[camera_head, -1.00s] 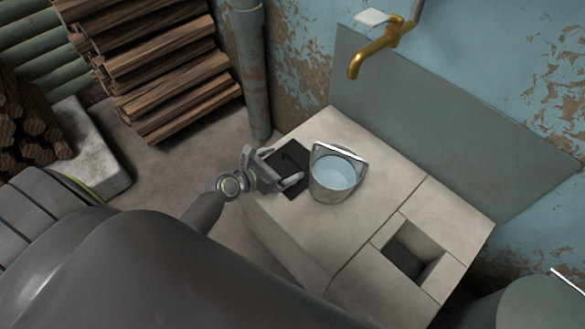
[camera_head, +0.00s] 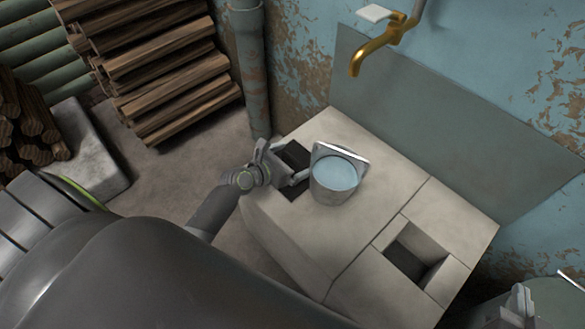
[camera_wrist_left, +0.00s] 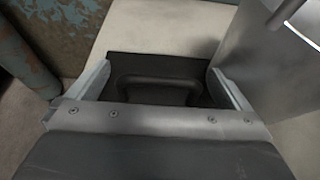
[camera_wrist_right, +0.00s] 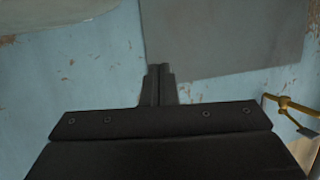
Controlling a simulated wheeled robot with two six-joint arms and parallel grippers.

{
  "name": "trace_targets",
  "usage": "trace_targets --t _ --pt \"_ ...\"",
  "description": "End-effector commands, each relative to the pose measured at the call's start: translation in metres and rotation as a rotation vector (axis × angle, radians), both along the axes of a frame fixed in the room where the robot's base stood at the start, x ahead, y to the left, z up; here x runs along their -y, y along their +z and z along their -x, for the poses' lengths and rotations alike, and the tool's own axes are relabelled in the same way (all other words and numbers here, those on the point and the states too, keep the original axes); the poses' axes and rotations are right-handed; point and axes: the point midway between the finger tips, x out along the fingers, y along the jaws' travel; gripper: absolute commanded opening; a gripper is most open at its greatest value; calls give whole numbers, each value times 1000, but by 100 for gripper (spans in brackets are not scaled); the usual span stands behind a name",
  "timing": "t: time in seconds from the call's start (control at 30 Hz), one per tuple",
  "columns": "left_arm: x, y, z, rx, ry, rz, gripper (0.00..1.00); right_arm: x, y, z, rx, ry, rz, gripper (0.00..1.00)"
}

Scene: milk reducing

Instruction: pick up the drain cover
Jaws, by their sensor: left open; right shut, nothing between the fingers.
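The drain cover (camera_head: 295,154) is a dark square plate on the pale stone counter, left of the metal bucket (camera_head: 334,192). In the left wrist view the drain cover (camera_wrist_left: 165,66) shows its raised dark handle (camera_wrist_left: 157,82). My left gripper (camera_head: 283,165) is open over the cover, its two fingers (camera_wrist_left: 155,85) on either side of the handle with gaps between. Part of the cover is hidden by the gripper. My right gripper (camera_wrist_right: 157,85) is shut and empty, away from the counter; it also shows at the bottom right of the head view (camera_head: 522,302).
The bucket of water stands close to the cover's right side. A square opening (camera_head: 416,253) lies in the counter further right. A brass tap (camera_head: 380,48) hangs from the wall above. A rusty pipe (camera_head: 252,75) and stacked logs (camera_head: 170,70) are behind left.

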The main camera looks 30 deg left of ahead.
Motion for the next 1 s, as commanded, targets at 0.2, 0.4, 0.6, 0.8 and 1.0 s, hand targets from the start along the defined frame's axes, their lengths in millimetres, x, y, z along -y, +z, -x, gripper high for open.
trace_targets --t 0.2,0.4,0.6,0.8,1.0 --pt "4 -6 -11 0 -1 1 100 3 33 -12 191 -6 46 0" --pt "7 -8 -17 1 -1 1 100 3 57 -16 319 -8 76 0" --pt "7 -8 -19 0 -1 0 100 3 65 -16 355 -8 85 0" --pt "7 -8 -19 0 -1 0 94 3 64 -17 353 -8 85 0" --pt "7 -8 -18 0 -1 0 68 3 64 -16 353 -8 85 0"
